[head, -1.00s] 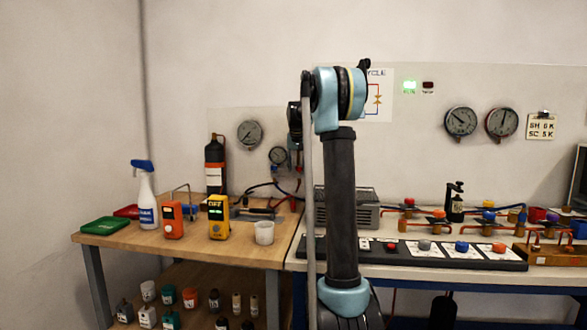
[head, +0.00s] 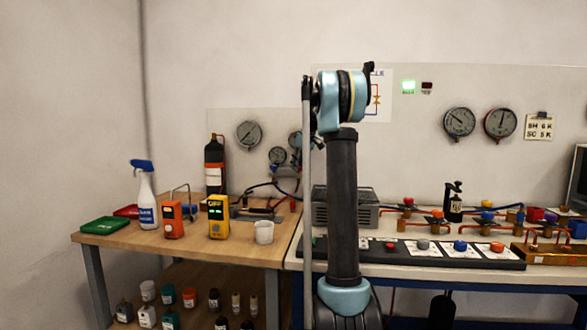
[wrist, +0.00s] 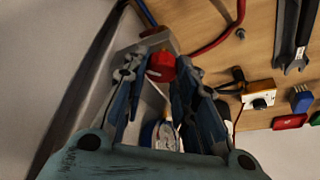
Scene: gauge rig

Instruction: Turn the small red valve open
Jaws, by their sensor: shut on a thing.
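In the wrist view, a small red valve knob (wrist: 161,66) sits between the fingertips of my gripper (wrist: 158,72), which is shut on it. The fingers cover its two sides. Just below it, between the fingers, is a round gauge (wrist: 163,134), partly hidden. In the head view, my upright arm hides most of my gripper, and I cannot make out the held knob. The gauge manifold (head: 286,171) shows just left of the arm, against the wall panel. How far the valve is turned cannot be told.
The wooden bench holds a spray bottle (head: 146,198), an orange meter (head: 172,220), a yellow meter (head: 218,217) and a white cup (head: 264,232). Hoses run near the manifold. The right bench carries a pipe rig (head: 437,222) with coloured knobs. Wall gauges (head: 459,122) hang above.

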